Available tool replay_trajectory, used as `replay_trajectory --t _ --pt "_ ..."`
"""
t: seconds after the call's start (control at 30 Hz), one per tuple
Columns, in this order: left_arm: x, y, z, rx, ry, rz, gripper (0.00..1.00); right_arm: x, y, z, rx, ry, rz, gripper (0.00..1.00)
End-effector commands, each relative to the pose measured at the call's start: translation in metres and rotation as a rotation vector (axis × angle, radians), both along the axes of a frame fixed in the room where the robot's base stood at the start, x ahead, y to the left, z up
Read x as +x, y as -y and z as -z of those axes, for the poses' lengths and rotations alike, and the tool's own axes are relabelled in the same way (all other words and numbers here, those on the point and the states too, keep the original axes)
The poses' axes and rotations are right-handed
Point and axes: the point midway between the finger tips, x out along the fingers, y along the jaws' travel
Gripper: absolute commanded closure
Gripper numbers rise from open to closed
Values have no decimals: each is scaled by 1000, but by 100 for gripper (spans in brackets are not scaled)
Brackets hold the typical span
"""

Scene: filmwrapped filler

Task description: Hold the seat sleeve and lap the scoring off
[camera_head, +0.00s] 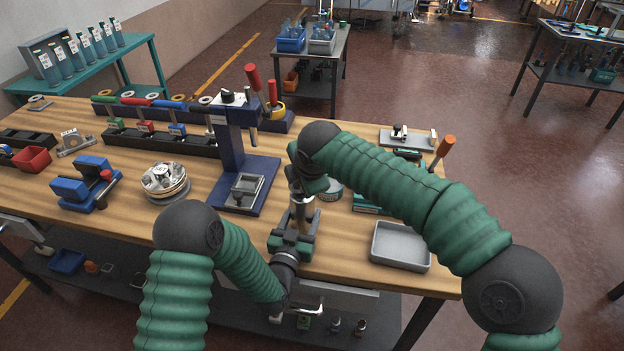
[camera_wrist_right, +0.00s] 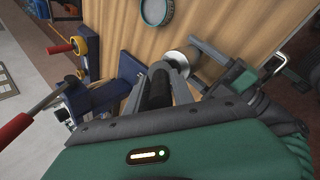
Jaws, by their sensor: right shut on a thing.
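The seat sleeve (camera_wrist_right: 181,60) is a pale, shiny round piece near the front edge of the bench, mostly hidden by the grippers. My left gripper (camera_head: 297,222) comes in from below with its fingers on either side of the sleeve; it also shows in the right wrist view (camera_wrist_right: 203,66). My right gripper (camera_head: 303,192) points down above it. In the right wrist view its fingers (camera_wrist_right: 168,76) are shut on a dark, rod-like tool (camera_wrist_right: 156,92), which looks like the lap. The tool's lower end and the scoring are hidden.
A grey tray (camera_head: 378,252) stands at the bench's front right. A round tin (camera_wrist_right: 157,12) sits close to the grippers. A blue press (camera_head: 233,160) stands left of them, with a silver round fixture (camera_head: 163,179) and a blue vise (camera_head: 84,187) farther left.

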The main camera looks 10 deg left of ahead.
Motion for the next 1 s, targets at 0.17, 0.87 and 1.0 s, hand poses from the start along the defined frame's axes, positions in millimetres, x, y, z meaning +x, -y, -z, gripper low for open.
replay_trajectory --t 0.17,0.87,1.0 --pt "0 -1 0 0 0 -2 93 -1 -17 1 2 0 -1 100" --pt "0 -1 0 0 0 -1 93 -1 -20 -65 2 1 1 100" --pt "0 -1 0 0 0 -1 93 -1 -20 -75 2 1 1 100"
